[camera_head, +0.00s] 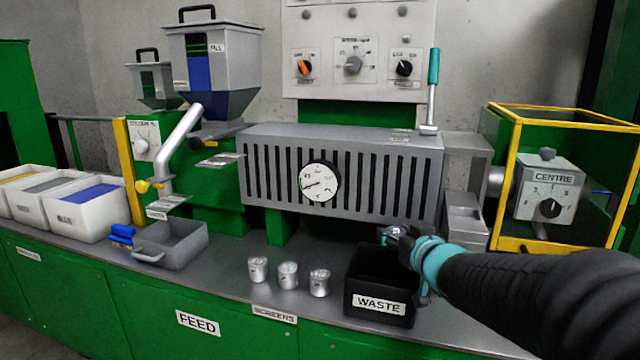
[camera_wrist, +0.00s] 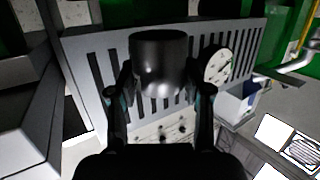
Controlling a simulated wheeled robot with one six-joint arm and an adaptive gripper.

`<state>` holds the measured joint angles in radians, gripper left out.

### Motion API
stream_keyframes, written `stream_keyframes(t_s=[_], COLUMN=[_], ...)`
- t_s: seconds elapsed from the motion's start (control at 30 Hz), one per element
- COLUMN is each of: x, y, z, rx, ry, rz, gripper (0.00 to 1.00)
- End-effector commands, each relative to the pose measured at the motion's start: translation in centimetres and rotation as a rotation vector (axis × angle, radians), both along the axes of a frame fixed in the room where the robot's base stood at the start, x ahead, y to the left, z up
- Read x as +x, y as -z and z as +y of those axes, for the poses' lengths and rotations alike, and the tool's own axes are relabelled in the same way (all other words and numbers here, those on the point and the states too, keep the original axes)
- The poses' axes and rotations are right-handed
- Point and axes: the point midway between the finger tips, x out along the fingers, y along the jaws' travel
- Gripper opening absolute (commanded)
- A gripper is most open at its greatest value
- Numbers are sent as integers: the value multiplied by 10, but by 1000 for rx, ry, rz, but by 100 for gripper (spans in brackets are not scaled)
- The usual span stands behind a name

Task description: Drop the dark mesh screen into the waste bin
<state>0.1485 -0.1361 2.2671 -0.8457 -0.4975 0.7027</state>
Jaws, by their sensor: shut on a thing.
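My gripper (camera_head: 404,246) is over the right part of the black waste bin (camera_head: 379,303), at about the height of its rim or above. In the wrist view my gripper (camera_wrist: 161,78) is shut on a dark, smooth-looking cylinder (camera_wrist: 160,60), which I take for the dark mesh screen; no mesh can be made out. In the head view only a small grey and dark part of it shows at the gripper's end. The bin stands upright on the bench, labelled WASTE; its floor is in shadow.
Three silvery cylinders (camera_head: 288,275) stand left of the bin near the SCREENS label. The slotted grey housing (camera_head: 340,180) with a gauge is behind the bin. A yellow-framed guard (camera_head: 505,180) stands right.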

Motion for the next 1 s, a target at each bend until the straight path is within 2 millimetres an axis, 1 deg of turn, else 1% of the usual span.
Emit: stream_keyframes(t_s=[0.03, 0.2, 0.5, 0.53, 0.63, 0.67, 1.0], x=[0, 0, 0, 0, 0, 0, -2], y=[6, 13, 14, 14, 14, 14, 14], z=[0, -1, -2, -2, -2, -2, -2], rx=[2, 1, 0, 0, 0, 0, 0], ry=[0, 3, 4, 4, 4, 4, 4], rz=[0, 0, -1, -1, -1, -1, 0], gripper=[9, 9, 9, 51, 76, 78, 78])
